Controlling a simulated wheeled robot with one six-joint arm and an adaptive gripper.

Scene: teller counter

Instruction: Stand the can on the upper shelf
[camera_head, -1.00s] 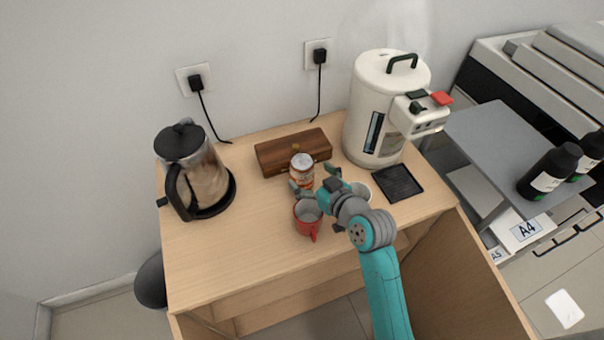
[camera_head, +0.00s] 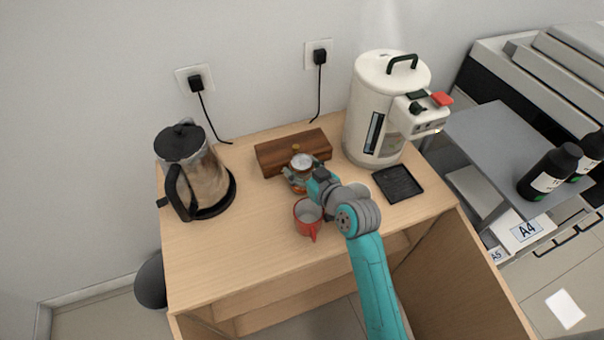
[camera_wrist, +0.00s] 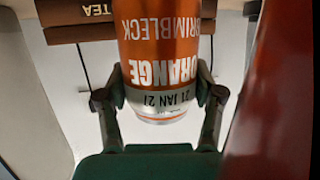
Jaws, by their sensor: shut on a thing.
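The can (camera_head: 302,162), with a silver top, stands on the wooden counter in front of a wooden box. In the wrist view the can (camera_wrist: 160,45) has an orange label reading "ORANGE", upside down in the picture. My gripper (camera_head: 300,182) is shut on the can, with one finger on each side of it in the wrist view (camera_wrist: 160,82). My gripper and wrist hide part of the can in the head view.
A red mug (camera_head: 307,222) stands close in front of my gripper and fills the wrist view's right side. The wooden box (camera_head: 270,157) is right behind the can. A kettle (camera_head: 200,175), a white urn (camera_head: 380,120) and a black tray (camera_head: 398,184) surround it. Dark bottles (camera_head: 550,172) occupy the grey shelf's right end.

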